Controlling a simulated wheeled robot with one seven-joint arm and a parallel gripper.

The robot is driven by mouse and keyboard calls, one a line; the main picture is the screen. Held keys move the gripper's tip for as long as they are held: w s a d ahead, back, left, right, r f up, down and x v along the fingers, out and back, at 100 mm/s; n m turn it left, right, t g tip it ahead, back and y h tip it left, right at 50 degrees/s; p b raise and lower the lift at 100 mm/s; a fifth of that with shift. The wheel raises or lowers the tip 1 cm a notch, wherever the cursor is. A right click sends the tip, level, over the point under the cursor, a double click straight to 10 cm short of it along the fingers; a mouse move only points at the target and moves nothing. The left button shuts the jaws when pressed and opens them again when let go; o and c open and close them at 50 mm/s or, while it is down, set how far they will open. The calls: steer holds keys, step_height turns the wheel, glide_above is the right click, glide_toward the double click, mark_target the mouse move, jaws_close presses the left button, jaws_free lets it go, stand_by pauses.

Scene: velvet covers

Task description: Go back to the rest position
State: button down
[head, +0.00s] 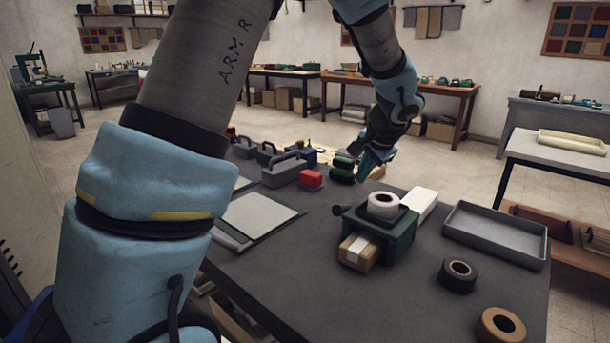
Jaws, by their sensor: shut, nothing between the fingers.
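My gripper (368,168) hangs at the end of my blue and grey arm in the head view, over the far part of the dark work table (325,240). It is small and dark in this view; its fingers look closed, with nothing seen in them. It is beside a stack of dark green rolled items (343,168); whether it touches them I cannot tell. My upper arm covers the left of the picture.
A green box (398,238) carries a white tape roll (383,205). The table's front middle is clear.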

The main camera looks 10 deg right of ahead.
steer(key=s+a+n+g+p, duration=0.25)
steer(key=a+n, duration=0.25)
steer(key=a, duration=1.3)
steer(key=s+a+n+g, duration=0.2)
steer(key=s+a+n, duration=0.5)
steer(key=a, duration=0.8)
steer(key=s, duration=0.3)
steer(key=shift+f+h, duration=0.4)
